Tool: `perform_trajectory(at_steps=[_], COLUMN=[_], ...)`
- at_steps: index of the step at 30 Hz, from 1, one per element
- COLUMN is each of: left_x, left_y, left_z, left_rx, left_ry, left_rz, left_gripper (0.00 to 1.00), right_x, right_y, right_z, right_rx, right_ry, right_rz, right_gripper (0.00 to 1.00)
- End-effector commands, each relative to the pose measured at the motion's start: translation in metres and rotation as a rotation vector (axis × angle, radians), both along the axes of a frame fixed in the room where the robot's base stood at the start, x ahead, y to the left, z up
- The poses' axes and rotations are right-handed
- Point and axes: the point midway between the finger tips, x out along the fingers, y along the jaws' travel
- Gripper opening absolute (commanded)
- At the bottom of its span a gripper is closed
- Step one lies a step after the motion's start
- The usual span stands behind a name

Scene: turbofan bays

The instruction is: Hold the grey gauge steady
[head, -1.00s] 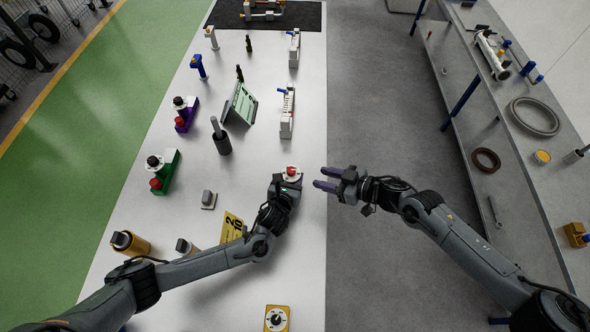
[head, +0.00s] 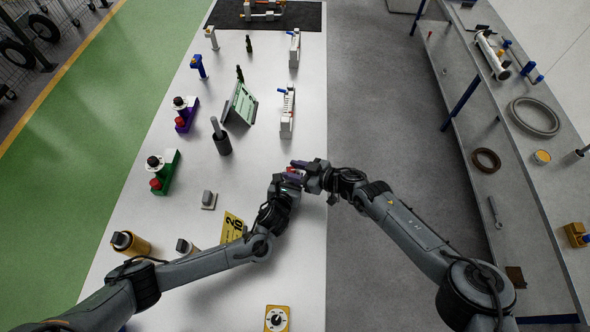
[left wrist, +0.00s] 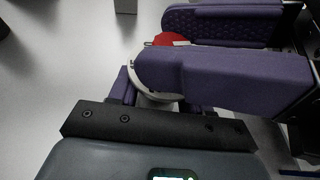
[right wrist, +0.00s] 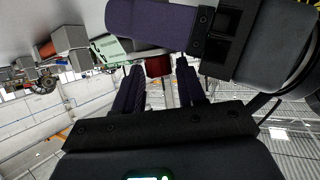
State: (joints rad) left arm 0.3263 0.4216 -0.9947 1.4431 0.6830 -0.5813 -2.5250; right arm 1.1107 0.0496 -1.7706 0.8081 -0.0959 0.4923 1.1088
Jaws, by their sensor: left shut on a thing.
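The grey gauge, a pale rounded body with a red top, is mostly hidden by the grippers. Its red top shows in the head view (head: 293,170), and its pale body shows in the left wrist view (left wrist: 152,72). My left gripper (head: 287,178) is shut on the gauge at the table's right edge. My right gripper (head: 302,168) has come in from the right, and its fingers cross close over the gauge. In the right wrist view, its fingers stand apart (right wrist: 160,88) on either side of the red top (right wrist: 158,66); contact cannot be told.
On the white table (head: 250,215) stand a green sign (head: 240,104), a dark cylinder with a rod (head: 221,140), a green-based part (head: 163,172) and a yellow dial box (head: 277,318). A grey shelf bench (head: 480,130) stands across the aisle.

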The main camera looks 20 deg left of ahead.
Motion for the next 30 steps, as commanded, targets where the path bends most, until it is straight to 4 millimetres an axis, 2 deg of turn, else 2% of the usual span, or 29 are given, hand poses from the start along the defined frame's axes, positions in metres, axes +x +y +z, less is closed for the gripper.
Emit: perform_trajectory(at_steps=[6,14,30], left_x=[0.0002,0.0002,-0.0001], left_y=[-0.0001,-0.0002,-0.0014], left_z=[0.0005,0.0005,0.0005], left_rx=[0.000,-0.001,-0.001], left_ry=[-0.001,-0.001,-0.001], left_rz=[0.000,0.000,-0.003], left_gripper=[0.00,0.00,0.00], right_x=[0.0000,0.0000,0.0031], right_y=[-0.0001,-0.0002,-0.0013], right_z=[-0.0003,-0.0001,-0.0014], right_rx=[0.000,0.000,-0.004], right_ry=[0.000,0.000,-0.001], right_rz=[0.000,0.000,0.130], right_gripper=[0.40,0.00,0.00])
